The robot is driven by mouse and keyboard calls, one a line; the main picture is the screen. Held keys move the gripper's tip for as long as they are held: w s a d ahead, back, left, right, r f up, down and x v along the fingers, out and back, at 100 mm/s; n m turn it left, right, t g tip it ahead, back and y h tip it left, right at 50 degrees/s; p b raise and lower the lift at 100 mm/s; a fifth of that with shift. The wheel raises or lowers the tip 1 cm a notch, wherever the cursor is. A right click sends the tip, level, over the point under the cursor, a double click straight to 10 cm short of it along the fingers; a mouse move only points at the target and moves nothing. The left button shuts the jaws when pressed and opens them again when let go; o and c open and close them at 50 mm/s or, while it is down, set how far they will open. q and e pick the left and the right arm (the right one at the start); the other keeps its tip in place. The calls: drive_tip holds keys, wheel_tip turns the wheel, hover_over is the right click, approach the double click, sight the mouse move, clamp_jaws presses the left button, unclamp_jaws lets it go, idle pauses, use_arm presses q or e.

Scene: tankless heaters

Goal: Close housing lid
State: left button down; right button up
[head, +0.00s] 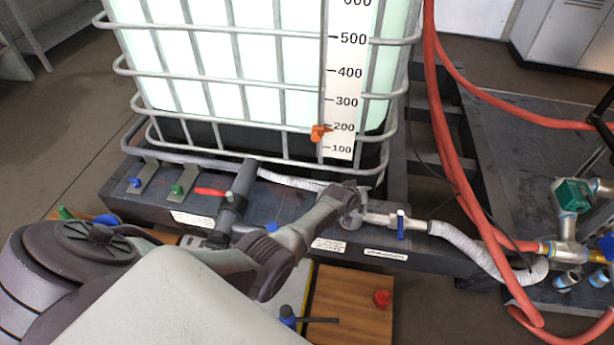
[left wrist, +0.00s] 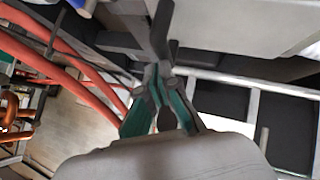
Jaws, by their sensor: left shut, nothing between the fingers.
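My left arm (head: 285,245) comes in from the left in the head view and bends up toward the front edge of the caged tank's base. Its wrist end is by the white fitting there, and its fingers are hard to make out. In the left wrist view my left gripper (left wrist: 162,48) has teal and dark fingers drawn together, with nothing between them. A pale grey panel (left wrist: 245,30) lies beyond the fingers at the upper right. I cannot tell whether it is the housing lid or whether the fingers touch it. No lid shows clearly in the head view. My right gripper is not in view.
The caged tank (head: 250,75) stands on a dark base. A blue-handled valve (head: 401,225) and a ribbed white hose (head: 465,245) are to the right of the wrist. Red hoses (head: 440,120) hang farther right. A wooden board (head: 345,305) lies on the floor in front.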

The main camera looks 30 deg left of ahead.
use_arm(q)
drive_tip(key=shift+s+d+f, duration=0.1)
drive_tip(key=shift+d+f, duration=0.1)
drive_tip(key=shift+f, duration=0.05)
idle(0.4)
drive_tip(key=shift+s, duration=0.15)
drive_tip(key=shift+s+d+r, duration=0.1)
drive_tip(key=shift+s+r, duration=0.05)
drive_tip(key=shift+r, duration=0.05)
drive_tip(key=v, duration=1.1)
drive_tip(key=shift+a+r, duration=0.25)
drive_tip(key=shift+r, duration=0.05)
drive_tip(key=shift+s, duration=0.1)
